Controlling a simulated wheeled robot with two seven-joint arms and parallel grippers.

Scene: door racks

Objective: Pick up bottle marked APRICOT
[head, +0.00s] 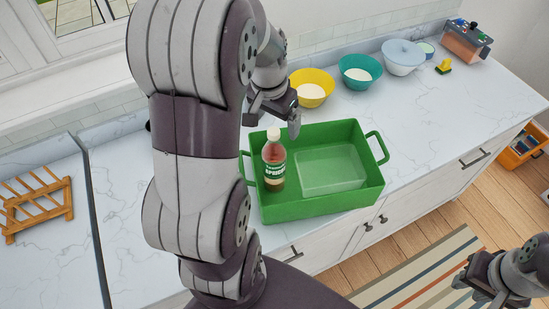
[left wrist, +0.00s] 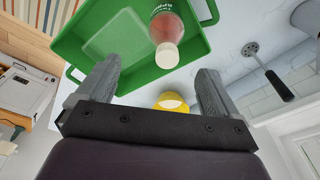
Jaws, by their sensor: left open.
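The bottle marked APRICOT (head: 274,166) has a white cap, a reddish-brown body and a green label. It stands upright in the left part of the green tray (head: 335,203). My left gripper (head: 274,112) is open and empty, above and behind the bottle, apart from it. In the left wrist view, the bottle (left wrist: 168,30) shows beyond the open fingers of the left gripper (left wrist: 156,85), its cap towards me. My right gripper (head: 480,285) is at the lower right, far from the tray; its jaw opening is unclear.
A clear container (head: 330,170) sits in the tray beside the bottle. A yellow bowl (head: 312,88), a teal bowl (head: 361,72) and a light-blue bowl (head: 403,56) stand behind. A wooden rack (head: 36,203) is at left. A black-handled utensil (left wrist: 275,82) shows in the left wrist view.

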